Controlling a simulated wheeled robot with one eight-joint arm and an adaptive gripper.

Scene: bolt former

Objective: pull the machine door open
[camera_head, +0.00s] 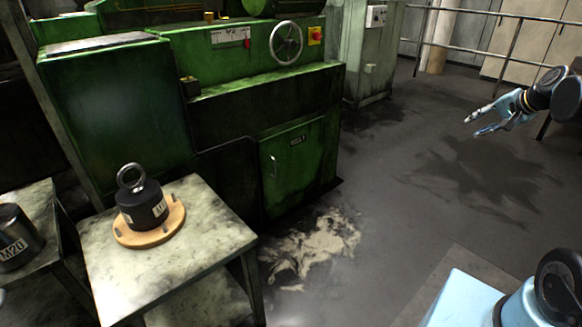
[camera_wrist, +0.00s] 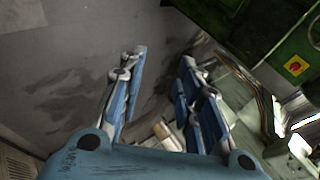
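The machine door (camera_head: 291,165) is a green panel low on the front of the green machine in the head view. It appears shut, with a small dark label near its top right and a slim handle (camera_head: 273,166) on its left side. My gripper (camera_head: 470,125) is in the air at the right of the head view, well away from the door, pointing left. In the wrist view my gripper (camera_wrist: 160,75) has its blue fingers spread apart with nothing between them. The door cannot be made out in the wrist view.
A table (camera_head: 215,235) at the front left bears a black weight with a ring (camera_head: 143,205) on a wooden disc. A cylinder marked M20 (camera_head: 15,240) stands farther left. A handwheel (camera_head: 286,43) sits above the door. Open floor (camera_head: 400,190) lies right of the machine; a railing (camera_head: 510,50) is behind.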

